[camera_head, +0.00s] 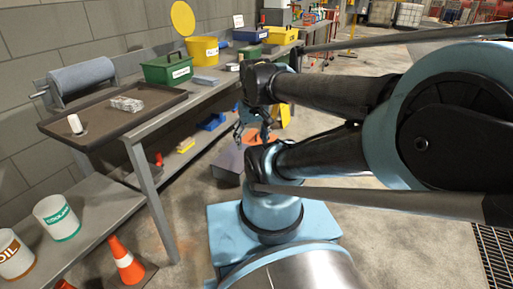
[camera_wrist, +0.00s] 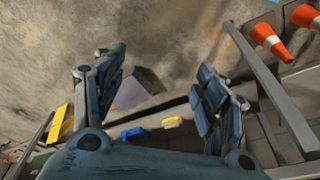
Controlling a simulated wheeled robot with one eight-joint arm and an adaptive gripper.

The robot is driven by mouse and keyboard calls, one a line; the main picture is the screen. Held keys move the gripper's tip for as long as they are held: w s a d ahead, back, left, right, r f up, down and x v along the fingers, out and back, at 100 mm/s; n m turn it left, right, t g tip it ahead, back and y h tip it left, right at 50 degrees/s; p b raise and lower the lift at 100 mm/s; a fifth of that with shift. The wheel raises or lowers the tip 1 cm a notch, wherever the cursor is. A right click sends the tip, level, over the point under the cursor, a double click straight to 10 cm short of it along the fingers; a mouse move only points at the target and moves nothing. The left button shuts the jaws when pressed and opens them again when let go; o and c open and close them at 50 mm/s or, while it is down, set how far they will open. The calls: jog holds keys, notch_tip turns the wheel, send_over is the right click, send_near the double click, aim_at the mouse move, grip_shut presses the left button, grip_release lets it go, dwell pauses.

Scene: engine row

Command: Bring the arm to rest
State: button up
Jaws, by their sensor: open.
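My gripper (camera_wrist: 162,82) is open in the wrist view, its two blue fingers spread apart with nothing held between them. Beyond the fingers lie the concrete floor and a grey box (camera_wrist: 142,91). In the head view my gripper (camera_head: 262,128) is small and partly hidden by my own arm, to the right of the bench edge. My arm is folded across the right half of that view.
The bench bears a tray (camera_head: 105,124), a green box (camera_head: 167,69) and yellow bins (camera_head: 202,50). Blue (camera_head: 212,121) and yellow pieces lie on its lower shelf. Cones (camera_head: 125,262) and white buckets (camera_head: 57,217) stand at lower left. Open floor shows at right.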

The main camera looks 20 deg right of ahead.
jog(key=shift+s+d+f+m, duration=0.2)
jog(key=shift+s+d+f, duration=0.2)
jog(key=shift+s+f, duration=0.25)
jog(key=shift+s+d+f+m, duration=0.2)
jog(key=shift+s+d+f, duration=0.15)
jog(key=shift+s+f, duration=0.25)
jog(key=shift+w, duration=0.1)
jog(key=shift+w+f, duration=0.2)
jog(key=shift+w, duration=0.25)
jog(key=shift+o, duration=0.5)
dwell(2.1)
